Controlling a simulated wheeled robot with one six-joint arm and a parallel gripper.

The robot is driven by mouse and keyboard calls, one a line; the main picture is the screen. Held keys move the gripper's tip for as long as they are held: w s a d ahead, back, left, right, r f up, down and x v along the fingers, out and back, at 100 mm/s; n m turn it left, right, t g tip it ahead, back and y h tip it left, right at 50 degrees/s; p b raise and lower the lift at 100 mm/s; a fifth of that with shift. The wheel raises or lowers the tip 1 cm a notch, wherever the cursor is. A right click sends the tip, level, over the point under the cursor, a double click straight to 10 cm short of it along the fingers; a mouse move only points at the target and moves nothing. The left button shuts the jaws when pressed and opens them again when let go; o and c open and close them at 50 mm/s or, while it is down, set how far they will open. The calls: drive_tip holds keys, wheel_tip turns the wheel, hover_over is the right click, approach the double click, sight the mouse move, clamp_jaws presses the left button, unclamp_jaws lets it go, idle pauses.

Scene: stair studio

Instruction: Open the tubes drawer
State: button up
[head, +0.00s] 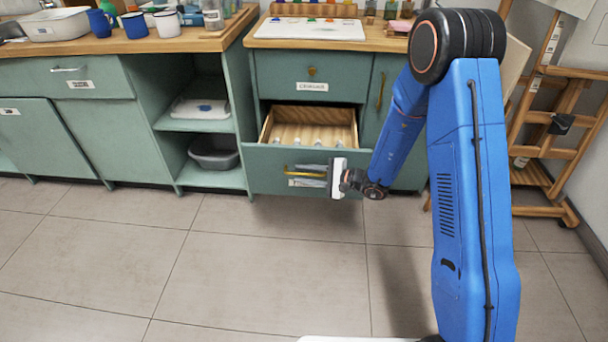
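A green drawer (262,168) in the lower part of the cabinet stands pulled out. Its wooden inside shows, with several small pale tubes (318,142) lying near its front. Its brass handle (292,168) and a white label are on its front; the label's text is too small to read and partly covered. My gripper (322,176) is at the right half of the drawer front, by the handle and label. I cannot tell whether its fingers are closed on the handle.
A shut drawer (310,76) with a label sits above the open one. Open shelves to the left hold a white tray (200,108) and a grey basin (214,152). A wooden easel (560,150) stands at the right. The tiled floor (190,270) in front is clear.

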drive_tip(key=v, duration=1.7)
drive_tip(key=shift+d, duration=0.2)
drive_tip(key=s+r+n+g+h, duration=0.2)
drive_tip(key=s+r+n+g, duration=0.15)
drive_tip(key=s+r, duration=0.4)
drive_tip(key=s+r+n+g+h, duration=0.25)
drive_tip(key=s+r+n, duration=0.2)
drive_tip(key=s, duration=0.65)
drive_tip(key=s+d+r+n+t+h, duration=0.1)
drive_tip(key=s+d+r+h, duration=0.3)
drive_tip(key=d, duration=0.4)
drive_tip(key=s+d+r+n+t+h, duration=0.1)
drive_tip(key=s+d+r+t+h, duration=0.3)
drive_tip(key=s+d, duration=0.5)
drive_tip(key=shift+r+n+h, duration=0.3)
drive_tip(key=shift+r+h, duration=0.1)
drive_tip(key=shift+h, duration=0.65)
drive_tip(key=shift+s, duration=0.1)
